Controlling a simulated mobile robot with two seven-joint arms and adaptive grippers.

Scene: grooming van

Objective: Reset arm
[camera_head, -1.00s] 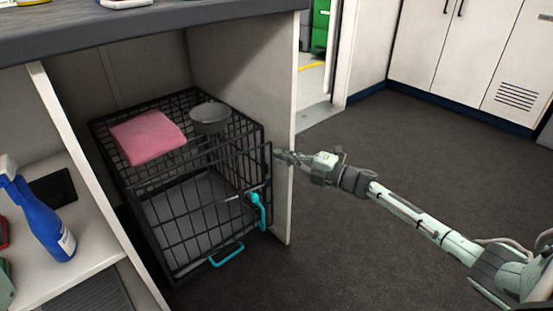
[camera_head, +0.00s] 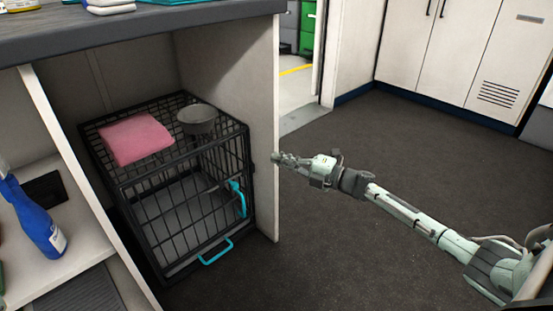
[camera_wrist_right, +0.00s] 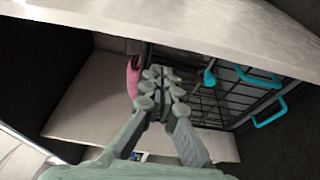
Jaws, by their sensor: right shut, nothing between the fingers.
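My right gripper (camera_head: 279,158) is shut and empty. In the head view it is beside the right edge of the black wire crate (camera_head: 190,225), over the floor. In the right wrist view its closed fingers (camera_wrist_right: 160,75) show in front of the crate (camera_wrist_right: 215,110) without holding anything. The crate door looks flush with the crate front and has a turquoise latch (camera_head: 238,198) and a turquoise handle (camera_head: 217,251). My left gripper is not in view.
A pink folded towel (camera_head: 136,138) and a grey bowl (camera_head: 197,120) sit on the crate. A side panel (camera_head: 262,120) borders it on the right. A blue spray bottle (camera_head: 38,222) stands on the left shelf. The dark floor (camera_head: 360,140) is open.

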